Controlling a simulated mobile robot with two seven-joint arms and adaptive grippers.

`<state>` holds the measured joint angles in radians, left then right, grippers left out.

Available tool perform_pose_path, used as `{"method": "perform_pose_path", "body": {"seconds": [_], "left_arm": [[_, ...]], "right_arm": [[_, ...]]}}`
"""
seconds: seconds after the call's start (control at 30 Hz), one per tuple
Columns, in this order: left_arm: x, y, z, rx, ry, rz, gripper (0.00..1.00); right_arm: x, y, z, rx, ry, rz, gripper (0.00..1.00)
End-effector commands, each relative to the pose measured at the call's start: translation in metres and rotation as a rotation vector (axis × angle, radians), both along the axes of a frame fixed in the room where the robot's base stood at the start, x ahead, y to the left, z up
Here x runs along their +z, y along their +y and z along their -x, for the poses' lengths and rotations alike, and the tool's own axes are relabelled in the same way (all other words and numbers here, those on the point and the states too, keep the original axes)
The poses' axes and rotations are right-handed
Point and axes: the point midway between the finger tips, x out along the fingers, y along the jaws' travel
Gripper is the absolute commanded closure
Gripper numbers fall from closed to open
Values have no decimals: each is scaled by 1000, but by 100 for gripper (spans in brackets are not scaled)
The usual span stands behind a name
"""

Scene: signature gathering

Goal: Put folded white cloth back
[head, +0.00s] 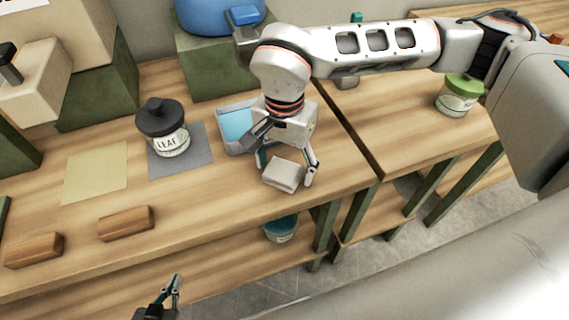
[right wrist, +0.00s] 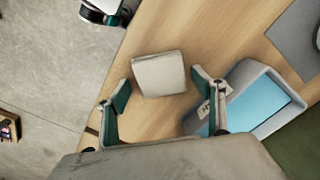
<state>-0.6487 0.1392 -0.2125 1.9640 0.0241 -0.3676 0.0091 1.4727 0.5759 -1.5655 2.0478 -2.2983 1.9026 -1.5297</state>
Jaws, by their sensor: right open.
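The folded white cloth (head: 284,175) is a small off-white block lying on the wooden table near its front right corner. My right gripper (head: 286,165) is open above it, with one finger on each side in the head view. In the right wrist view the cloth (right wrist: 159,74) lies just beyond and between the open fingertips (right wrist: 158,88); I cannot tell whether they touch it. My left gripper (head: 170,292) is low at the bottom of the head view, in front of the table, away from the cloth; its jaw opening is unclear.
A grey tray with a blue inside (head: 222,128) stands just left of my right gripper. A LEAF jar (head: 170,140) sits on a grey mat (head: 196,158), beside a yellow mat (head: 97,172). Two wooden blocks lie at the front left. A green-lidded jar (head: 455,103) stands on the right table.

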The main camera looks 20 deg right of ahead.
Motion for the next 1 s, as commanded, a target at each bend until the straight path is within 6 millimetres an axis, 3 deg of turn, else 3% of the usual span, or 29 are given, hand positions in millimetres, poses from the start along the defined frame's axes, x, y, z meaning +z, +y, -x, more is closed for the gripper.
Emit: {"method": "perform_pose_path", "body": {"seconds": [0.27,0.7,1.0], "left_arm": [[1,0,0,0,2,-1,100],[-2,0,1,0,4,-1,100],[-1,0,1,0,3,-1,100]], "right_arm": [[13,0,-1,0,-4,-2,32],[97,0,-1,-1,-4,0,32],[123,0,0,0,0,0,32]]}}
